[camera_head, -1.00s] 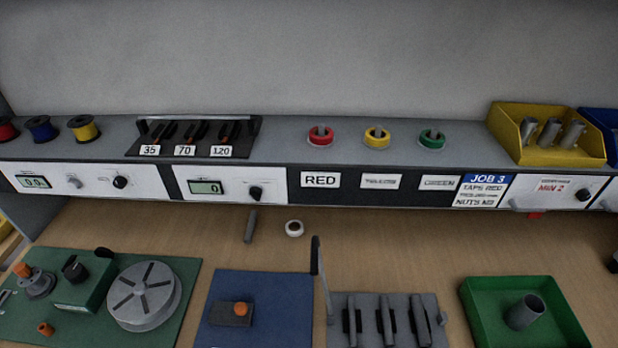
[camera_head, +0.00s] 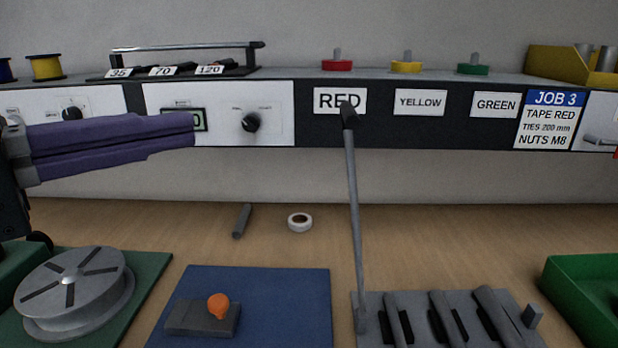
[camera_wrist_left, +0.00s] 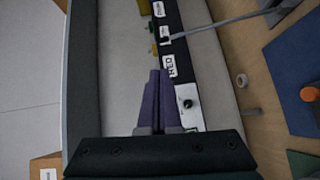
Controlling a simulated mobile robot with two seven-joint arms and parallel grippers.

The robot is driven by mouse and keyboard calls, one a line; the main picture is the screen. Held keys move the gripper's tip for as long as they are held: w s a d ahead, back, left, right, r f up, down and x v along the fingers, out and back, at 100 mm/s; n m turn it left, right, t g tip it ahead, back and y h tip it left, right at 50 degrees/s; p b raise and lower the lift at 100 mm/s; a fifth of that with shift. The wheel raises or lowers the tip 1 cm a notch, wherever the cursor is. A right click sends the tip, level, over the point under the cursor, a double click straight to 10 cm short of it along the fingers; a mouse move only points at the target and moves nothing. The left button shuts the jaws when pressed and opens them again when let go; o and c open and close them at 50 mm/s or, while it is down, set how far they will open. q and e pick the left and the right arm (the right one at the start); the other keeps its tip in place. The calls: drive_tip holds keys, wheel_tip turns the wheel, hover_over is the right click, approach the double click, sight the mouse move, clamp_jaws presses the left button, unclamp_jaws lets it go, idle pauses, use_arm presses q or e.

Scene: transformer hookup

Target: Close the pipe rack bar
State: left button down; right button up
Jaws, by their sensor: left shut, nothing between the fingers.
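The pipe rack (camera_head: 375,325) is a grey plate at the bottom right of centre in the head view, with several grey pipes lying in dark holders. Its bar (camera_head: 354,210) is a thin grey rod with a black end, standing nearly upright from the rack's left side. In the left wrist view the bar (camera_wrist_left: 230,25) crosses the upper right. My left gripper (camera_head: 192,130) has purple fingers and is shut and empty, left of the bar and apart from it, in front of the panel. Its fingers also show in the left wrist view (camera_wrist_left: 159,72). My right gripper is out of view.
A shelf with a labelled panel (camera_head: 400,130) runs behind. A tape roll (camera_head: 300,222) and a loose grey pipe (camera_head: 242,220) lie on the table. A blue mat (camera_head: 300,300) is left of the rack, a green tray (camera_head: 565,275) right.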

use_arm(q)
drive_tip(key=p, duration=0.4)
approach(341, 110)
drive_tip(key=x, duration=0.5)
drive_tip(key=shift+d, duration=0.25)
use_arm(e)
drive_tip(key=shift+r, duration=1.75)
